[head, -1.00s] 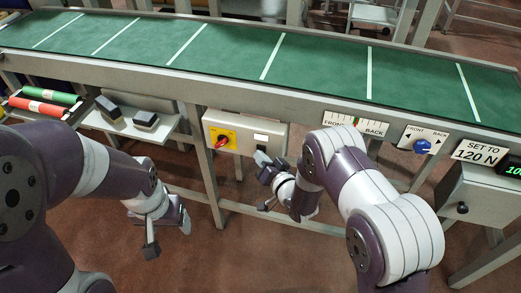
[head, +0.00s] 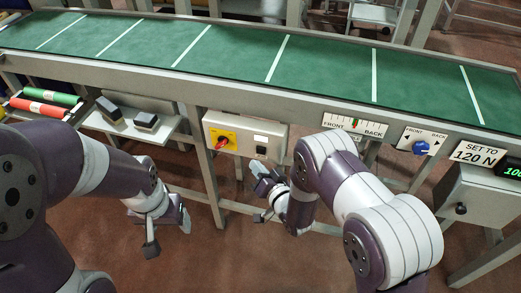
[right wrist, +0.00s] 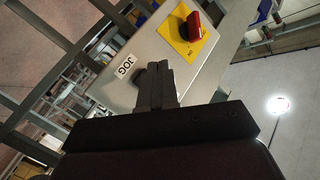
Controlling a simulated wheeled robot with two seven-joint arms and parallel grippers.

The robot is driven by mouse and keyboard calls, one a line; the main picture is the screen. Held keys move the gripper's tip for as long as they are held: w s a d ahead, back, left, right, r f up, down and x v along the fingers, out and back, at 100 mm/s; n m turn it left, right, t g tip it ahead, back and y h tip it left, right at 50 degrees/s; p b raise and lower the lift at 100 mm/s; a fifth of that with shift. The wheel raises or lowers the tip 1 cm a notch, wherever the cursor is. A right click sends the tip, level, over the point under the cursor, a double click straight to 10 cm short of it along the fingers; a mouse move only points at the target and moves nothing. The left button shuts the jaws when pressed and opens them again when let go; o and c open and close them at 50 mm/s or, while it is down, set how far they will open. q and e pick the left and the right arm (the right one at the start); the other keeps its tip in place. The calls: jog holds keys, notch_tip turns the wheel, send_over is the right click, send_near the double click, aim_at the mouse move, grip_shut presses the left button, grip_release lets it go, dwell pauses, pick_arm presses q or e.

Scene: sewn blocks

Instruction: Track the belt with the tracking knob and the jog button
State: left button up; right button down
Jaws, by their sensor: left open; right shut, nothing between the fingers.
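The green belt (head: 235,54) with white cross lines runs across the head view. The blue tracking knob (head: 420,148) sits on a FRONT/BACK plate to the right. A FRONT/BACK scale (head: 355,124) with green and red marks is left of it. The jog button (head: 261,150) is on the grey control box (head: 277,134); the JOG label (right wrist: 124,66) shows in the right wrist view. My right gripper (head: 258,172) is shut and empty, just below the button; its fingers (right wrist: 157,66) partly cover the button area in the wrist view. My left gripper (head: 168,234) is open and empty, low at the left.
A red switch on a yellow plate (head: 221,139) is left of the jog button. A shelf (head: 97,121) with dark blocks and red and green rolls is at the left. A SET TO 120 N sign (head: 480,152) and a box with a green display are at the right.

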jog(key=s, duration=0.1)
jog(key=s+a, duration=0.1)
jog(key=s, duration=0.1)
dwell(0.5)
